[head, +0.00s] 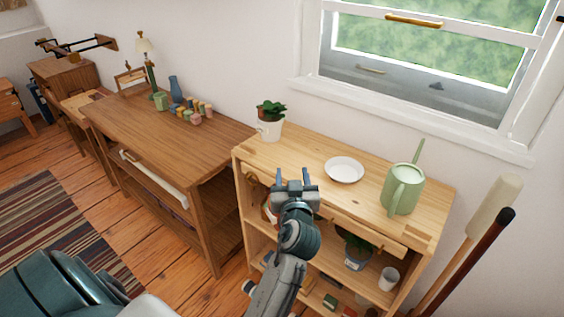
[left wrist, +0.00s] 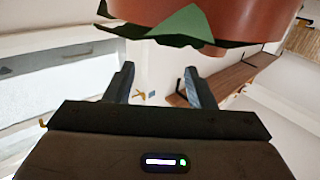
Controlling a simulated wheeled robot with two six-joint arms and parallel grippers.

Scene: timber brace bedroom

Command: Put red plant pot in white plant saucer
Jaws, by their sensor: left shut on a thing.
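The white plant saucer (head: 344,170) lies empty on top of the light wooden shelf unit. My left gripper (head: 294,174) is in front of the unit's upper front edge, left of and nearer than the saucer. The red plant pot (head: 267,213) shows only in part, below and left of the gripper, with my arm covering some of it. In the left wrist view the pot (left wrist: 235,22) is large and close at the top, with green leaves by the fingers. The left gripper is shut on the pot; the contact itself is unclear. My right gripper is out of view.
A white pot with a plant (head: 269,129) stands left of the saucer, and a green watering can (head: 403,190) right of it. A blue-grey pot (head: 357,260) and a white cup (head: 388,278) are on the lower shelf. The dark wooden bench (head: 165,137) is at left.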

